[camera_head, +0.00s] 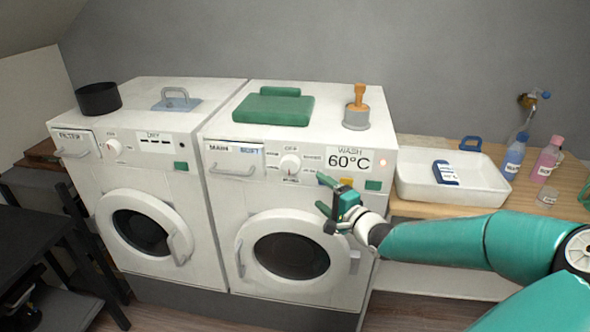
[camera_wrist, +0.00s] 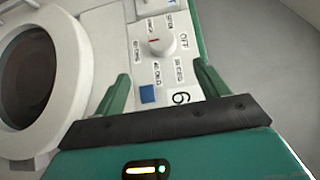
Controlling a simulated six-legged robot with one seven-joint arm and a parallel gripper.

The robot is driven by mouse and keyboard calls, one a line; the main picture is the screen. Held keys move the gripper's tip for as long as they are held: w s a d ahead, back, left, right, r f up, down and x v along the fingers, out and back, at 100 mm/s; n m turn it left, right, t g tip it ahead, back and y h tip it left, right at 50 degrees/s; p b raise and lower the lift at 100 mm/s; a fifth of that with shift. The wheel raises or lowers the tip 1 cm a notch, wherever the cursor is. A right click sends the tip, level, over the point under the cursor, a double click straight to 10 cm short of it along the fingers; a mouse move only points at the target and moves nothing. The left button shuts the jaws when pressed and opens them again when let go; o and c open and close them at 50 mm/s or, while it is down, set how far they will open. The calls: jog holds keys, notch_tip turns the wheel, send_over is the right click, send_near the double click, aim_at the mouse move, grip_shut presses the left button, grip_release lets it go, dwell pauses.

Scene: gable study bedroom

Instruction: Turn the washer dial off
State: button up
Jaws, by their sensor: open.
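The washer (camera_head: 226,195) is the right-hand white machine, marked WASH and 60°C. Its round white dial (camera_head: 290,163) is on the front panel, with OFF printed above it. The dial also shows in the wrist view (camera_wrist: 162,46), between and beyond my fingertips. There its red mark is on the left part of the knob, away from the OFF label (camera_wrist: 184,41) at right. My gripper (camera_head: 322,194) is in front of the washer, below and right of the dial. In the wrist view my gripper (camera_wrist: 161,80) is open and empty, apart from the dial.
A dryer (camera_head: 150,195) with its own dial (camera_head: 114,147) stands left of the washer. A green folded cloth (camera_head: 274,108) and a wooden-handled stamp-like thing (camera_head: 356,110) are on the washer top. A white basin (camera_head: 410,182) and bottles (camera_head: 515,156) stand on the counter at right.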

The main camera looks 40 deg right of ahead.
aim_at(293, 168)
jog(key=w, duration=0.4)
jog(key=w+d, duration=0.1)
jog(key=w, duration=0.4)
jog(key=w+d, duration=0.1)
jog(key=w, duration=0.3)
jog(key=shift+w+r, duration=0.15)
jog(key=shift+w, duration=0.05)
jog(key=c, duration=1)
